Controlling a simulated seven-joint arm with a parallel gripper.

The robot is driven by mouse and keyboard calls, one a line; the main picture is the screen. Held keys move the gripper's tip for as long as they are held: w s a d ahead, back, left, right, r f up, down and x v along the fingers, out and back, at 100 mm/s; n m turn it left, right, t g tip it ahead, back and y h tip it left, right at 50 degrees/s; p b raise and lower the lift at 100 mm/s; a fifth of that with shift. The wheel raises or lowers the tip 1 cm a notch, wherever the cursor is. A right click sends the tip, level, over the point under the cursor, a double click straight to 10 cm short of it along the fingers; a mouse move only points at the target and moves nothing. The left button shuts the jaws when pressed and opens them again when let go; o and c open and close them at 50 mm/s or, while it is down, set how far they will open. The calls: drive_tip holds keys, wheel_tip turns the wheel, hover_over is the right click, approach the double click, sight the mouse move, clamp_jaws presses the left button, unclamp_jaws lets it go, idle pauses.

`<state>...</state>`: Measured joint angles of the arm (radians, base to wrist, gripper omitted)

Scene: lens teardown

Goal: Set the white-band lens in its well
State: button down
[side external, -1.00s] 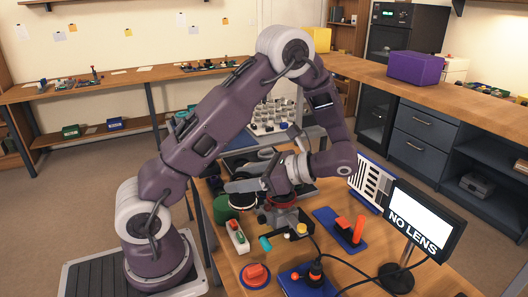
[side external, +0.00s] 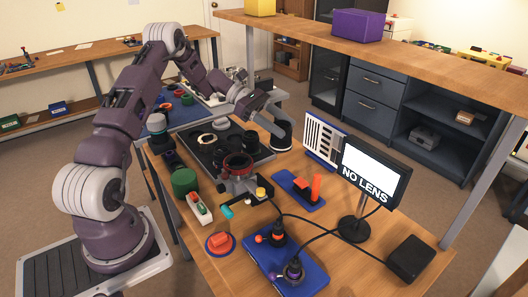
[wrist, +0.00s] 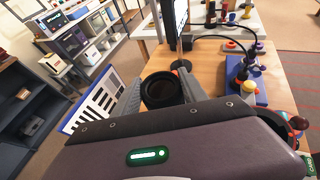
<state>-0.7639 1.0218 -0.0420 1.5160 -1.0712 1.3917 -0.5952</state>
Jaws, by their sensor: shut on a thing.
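My gripper (side external: 272,128) is shut on a black lens (side external: 282,134), held in the air right of the dark tray (side external: 224,171). The wrist view shows the lens (wrist: 162,90) between both fingers, its dark round glass facing the camera. Which well belongs to the held lens is not clear. A red ring mount (side external: 238,164) stands at the tray's front edge.
A "NO LENS" display (side external: 375,172) and a striped chart (side external: 323,140) stand to the right. A blue base with orange blocks (side external: 300,190), a blue board with knobs (side external: 285,262) and cables lie in front. A green cylinder (side external: 184,181) stands left.

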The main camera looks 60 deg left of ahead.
drive_tip(key=a+f+n+t+y, duration=0.35)
drive_tip(key=a+n+y, duration=0.3)
drive_tip(key=a, duration=0.85)
drive_tip(key=a+f+n+t+y, duration=0.2)
drive_tip(key=a+n+t+y, duration=0.4)
drive_tip(key=a, duration=0.8)
drive_tip(key=shift+n+g, duration=0.25)
drive_tip(key=shift+g, duration=0.5)
drive_tip(key=shift+w+f, duration=0.15)
drive_tip(key=shift+f, duration=0.9)
drive_tip(key=shift+w+f, duration=0.2)
drive_tip(key=shift+f, duration=0.85)
drive_tip(key=shift+w+f, duration=0.15)
drive_tip(key=shift+f, duration=0.9)
drive_tip(key=shift+f, duration=0.55)
drive_tip(key=c, duration=0.5)
unclamp_jaws()
